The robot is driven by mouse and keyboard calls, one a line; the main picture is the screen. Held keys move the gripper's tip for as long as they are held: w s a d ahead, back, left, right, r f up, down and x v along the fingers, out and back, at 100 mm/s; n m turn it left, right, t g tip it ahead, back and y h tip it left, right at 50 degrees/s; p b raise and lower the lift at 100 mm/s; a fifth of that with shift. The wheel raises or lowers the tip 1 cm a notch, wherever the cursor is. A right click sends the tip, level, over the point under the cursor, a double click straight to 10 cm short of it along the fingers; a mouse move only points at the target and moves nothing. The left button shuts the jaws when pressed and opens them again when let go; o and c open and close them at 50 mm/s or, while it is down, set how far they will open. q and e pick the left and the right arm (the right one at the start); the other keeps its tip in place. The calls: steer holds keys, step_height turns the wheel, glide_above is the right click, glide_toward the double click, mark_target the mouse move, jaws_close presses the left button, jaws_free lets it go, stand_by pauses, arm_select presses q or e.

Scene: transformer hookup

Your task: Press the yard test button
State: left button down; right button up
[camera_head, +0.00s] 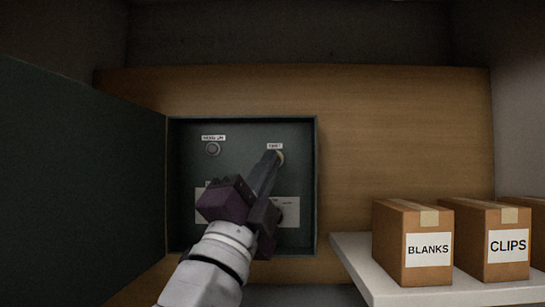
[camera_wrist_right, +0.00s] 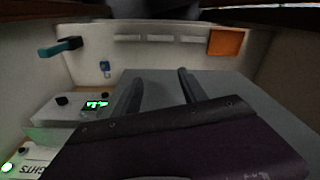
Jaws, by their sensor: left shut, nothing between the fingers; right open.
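The yard test button (camera_head: 279,158) sits at the upper right inside an open dark green wall box (camera_head: 317,190), under a small white label (camera_head: 275,146). My left gripper (camera_head: 274,156) is shut and empty, with its fingertips at the button and covering part of it. I cannot tell whether the tips touch the button or are just in front of it. A second round button (camera_head: 212,149) sits at the upper left in the box under its own label. My right gripper (camera_wrist_right: 157,84) is open and empty in the right wrist view, over a grey surface.
The box's door (camera_head: 85,180) stands open to the left. Cartons marked BLANKS (camera_head: 427,250) and CLIPS (camera_head: 508,247) stand on a white shelf (camera_head: 385,291) at the right. In the right wrist view, a device with a green display (camera_wrist_right: 96,104) lies left of the right gripper.

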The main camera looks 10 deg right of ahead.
arm_select(q)
steer(key=w, duration=0.1)
steer(key=w+d+p, duration=0.1)
steer(key=w+p, duration=0.1)
steer(key=w, duration=0.1)
steer(key=shift+d+r, duration=0.2)
steer(key=shift+d, duration=0.15)
stand_by(0.3)
steer(key=shift+w, duration=0.25)
steer(key=shift+s, duration=0.2)
steer(key=shift+w, duration=0.2)
stand_by(0.9)
steer(key=shift+w+d, duration=0.1)
steer(key=shift+w, duration=0.2)
